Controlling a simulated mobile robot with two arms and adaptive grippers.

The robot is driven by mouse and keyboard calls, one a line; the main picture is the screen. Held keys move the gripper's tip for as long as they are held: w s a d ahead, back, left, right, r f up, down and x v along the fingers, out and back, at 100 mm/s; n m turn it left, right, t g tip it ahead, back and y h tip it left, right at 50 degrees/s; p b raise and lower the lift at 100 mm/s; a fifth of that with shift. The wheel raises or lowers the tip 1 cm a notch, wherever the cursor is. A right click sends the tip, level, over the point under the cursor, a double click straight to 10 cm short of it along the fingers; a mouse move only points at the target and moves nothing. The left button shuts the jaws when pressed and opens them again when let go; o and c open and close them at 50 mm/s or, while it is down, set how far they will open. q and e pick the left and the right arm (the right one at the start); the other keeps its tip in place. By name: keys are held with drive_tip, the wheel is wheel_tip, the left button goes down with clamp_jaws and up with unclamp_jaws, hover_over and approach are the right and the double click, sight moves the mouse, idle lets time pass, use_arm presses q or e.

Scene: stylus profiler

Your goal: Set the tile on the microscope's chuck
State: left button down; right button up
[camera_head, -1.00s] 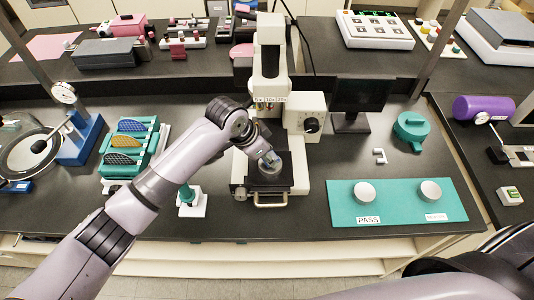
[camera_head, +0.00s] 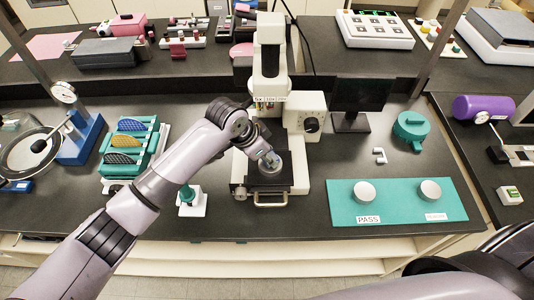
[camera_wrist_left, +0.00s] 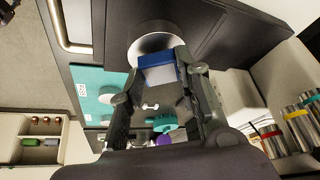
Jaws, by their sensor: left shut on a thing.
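The microscope (camera_head: 270,50) stands mid-bench, with its round silvery chuck (camera_head: 271,171) on the dark stage below the objectives. The chuck also shows in the left wrist view (camera_wrist_left: 143,44), just beyond the fingertips. My left gripper (camera_wrist_left: 157,72) is shut on the tile (camera_wrist_left: 158,60), a small block with a blue edge and a pale face. In the head view my left gripper (camera_head: 268,157) is over the chuck, and the tile is mostly hidden by it. I cannot tell whether the tile touches the chuck. My right gripper is not in view.
The objectives (camera_head: 268,101) hang close above the gripper; they show in the wrist view too (camera_wrist_left: 296,118). A teal mat (camera_head: 395,207) with two silvery discs lies right. A teal rack (camera_head: 130,150) and a small white-based stand (camera_head: 191,203) are left.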

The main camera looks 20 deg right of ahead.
use_arm(q)
drive_tip(key=shift+f, duration=0.15)
drive_tip(key=shift+f, duration=0.35)
drive_tip(key=shift+s, duration=0.1)
idle(0.5)
drive_tip(key=shift+r+p, duration=0.35)
drive_tip(key=shift+r, duration=0.3)
drive_tip(key=c, duration=1.8)
unclamp_jaws()
clamp_jaws()
drive_tip(key=shift+f, duration=0.65)
